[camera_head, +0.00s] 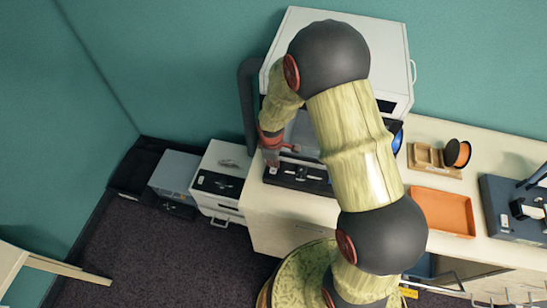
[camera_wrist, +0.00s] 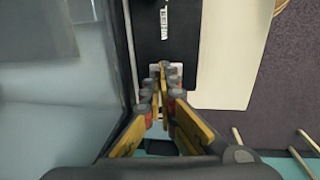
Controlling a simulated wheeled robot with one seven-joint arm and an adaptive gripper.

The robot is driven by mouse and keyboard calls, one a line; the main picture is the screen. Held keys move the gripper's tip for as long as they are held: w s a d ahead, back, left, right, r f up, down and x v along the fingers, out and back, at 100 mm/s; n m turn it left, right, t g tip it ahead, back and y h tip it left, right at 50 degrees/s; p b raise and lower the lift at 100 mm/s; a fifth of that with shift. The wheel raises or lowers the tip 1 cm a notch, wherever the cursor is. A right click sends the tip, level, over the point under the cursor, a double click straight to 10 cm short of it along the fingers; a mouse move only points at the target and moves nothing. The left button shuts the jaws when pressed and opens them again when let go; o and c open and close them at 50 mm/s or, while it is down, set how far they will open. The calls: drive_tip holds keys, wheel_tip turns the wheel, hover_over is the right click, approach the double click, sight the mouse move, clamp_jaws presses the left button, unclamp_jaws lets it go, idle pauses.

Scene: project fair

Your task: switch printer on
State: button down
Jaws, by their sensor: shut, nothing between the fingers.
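The printer (camera_head: 385,40) is a large white box on the desk against the teal wall, partly hidden by my arm. Its black front base (camera_head: 312,183) shows below the arm; it also shows in the wrist view (camera_wrist: 180,45), with a white label on it. My gripper (camera_head: 288,159) is shut and empty at the printer's front left. In the wrist view its yellow fingertips (camera_wrist: 164,72) are together over a small pale plate (camera_wrist: 153,72) on the black base, perhaps the switch. The fingers cover most of it. I cannot tell whether they touch it or whether it is on.
The pale desk (camera_head: 275,205) has an orange tray (camera_head: 445,211), a wooden holder with an orange-and-black spool (camera_head: 457,153), and a dark blue device (camera_head: 510,215) to the right. White drawers (camera_head: 218,180) and a grey box (camera_head: 174,172) stand left. Dark carpet lies in front.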

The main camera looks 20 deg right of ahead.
drive_tip(key=shift+f, duration=0.35)
